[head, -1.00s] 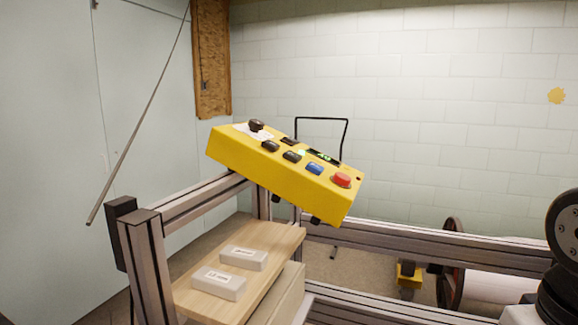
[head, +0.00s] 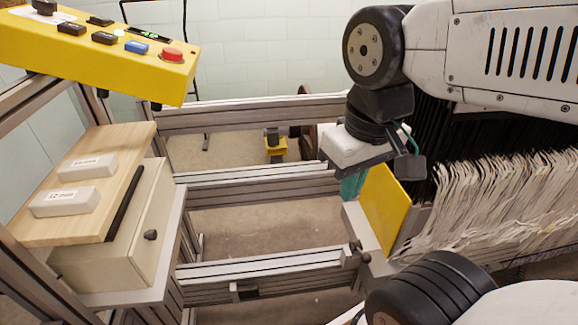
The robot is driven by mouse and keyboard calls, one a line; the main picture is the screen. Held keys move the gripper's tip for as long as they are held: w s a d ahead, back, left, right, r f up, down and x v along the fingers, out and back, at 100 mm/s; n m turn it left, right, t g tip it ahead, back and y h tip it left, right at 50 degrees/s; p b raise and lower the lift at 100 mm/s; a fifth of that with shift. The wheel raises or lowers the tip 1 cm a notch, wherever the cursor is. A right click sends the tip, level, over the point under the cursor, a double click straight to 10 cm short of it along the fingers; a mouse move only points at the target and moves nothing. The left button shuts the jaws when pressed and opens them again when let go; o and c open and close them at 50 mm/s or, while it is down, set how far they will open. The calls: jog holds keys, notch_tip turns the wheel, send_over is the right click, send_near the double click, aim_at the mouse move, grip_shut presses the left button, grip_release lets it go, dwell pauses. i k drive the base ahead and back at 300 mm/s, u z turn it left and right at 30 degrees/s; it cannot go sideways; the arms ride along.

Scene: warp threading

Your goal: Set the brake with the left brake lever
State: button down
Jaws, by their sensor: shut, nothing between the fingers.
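I cannot make out a left brake lever for certain in the head view. A small yellow block with a dark part on top (head: 275,146) sits low at the back, beside the brown beam disc (head: 307,138); I cannot tell whether it belongs to the brake. My gripper (head: 352,187) hangs from the arm right of centre, pointing down, with teal fingers below a white body. It is shut and empty, just left of a yellow side plate (head: 385,212). The plate hides part of the frame behind it.
A yellow control box (head: 95,55) with buttons hangs at upper left. Below it, a wooden shelf (head: 115,143) holds two pale blocks (head: 65,201) above a beige drawer cabinet (head: 110,262). Metal rails (head: 265,185) cross the middle. Dense pale threads (head: 490,200) fill the right.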

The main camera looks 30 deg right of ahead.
aim_at(366, 258)
jog(key=z, duration=2)
jog(key=k, duration=1)
jog(key=u, duration=1.8)
